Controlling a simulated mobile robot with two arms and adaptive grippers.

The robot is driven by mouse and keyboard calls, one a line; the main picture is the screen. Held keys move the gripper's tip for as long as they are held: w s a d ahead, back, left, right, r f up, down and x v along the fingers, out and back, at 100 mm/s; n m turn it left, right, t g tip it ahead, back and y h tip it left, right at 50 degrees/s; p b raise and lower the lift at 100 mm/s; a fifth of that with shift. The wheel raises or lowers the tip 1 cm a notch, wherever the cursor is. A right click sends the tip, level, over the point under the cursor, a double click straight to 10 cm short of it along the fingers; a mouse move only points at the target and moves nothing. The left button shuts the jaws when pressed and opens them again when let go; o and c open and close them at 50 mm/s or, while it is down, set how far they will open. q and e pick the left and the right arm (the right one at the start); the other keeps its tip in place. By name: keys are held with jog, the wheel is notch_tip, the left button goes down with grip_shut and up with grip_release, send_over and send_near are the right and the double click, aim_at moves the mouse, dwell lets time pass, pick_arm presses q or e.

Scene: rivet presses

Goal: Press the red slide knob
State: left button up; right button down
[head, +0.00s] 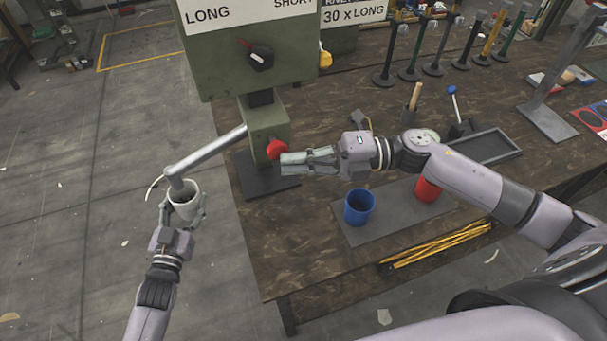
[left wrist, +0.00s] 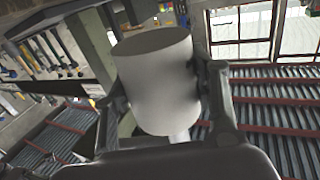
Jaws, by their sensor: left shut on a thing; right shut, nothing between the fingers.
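The red slide knob (head: 276,149) sits on the side of the green press (head: 264,122). My right gripper (head: 283,163) is shut and empty, with its fingertips right at the knob; I cannot tell if they touch.
A blue cup (head: 359,206) and a red cup (head: 427,189) stand on a dark mat (head: 383,225). Yellow rods (head: 437,245) lie near the table's front edge. A grey tray (head: 487,146) lies further right.

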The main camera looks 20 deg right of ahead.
jog(key=s+d, duration=0.6)
jog(key=d, duration=0.3)
jog(key=shift+s+d, duration=0.2)
jog(key=shift+d, duration=0.2)
dwell(0.9)
jog(key=s, duration=0.4)
jog(key=shift+a, duration=0.15)
jog(key=shift+a, duration=0.1)
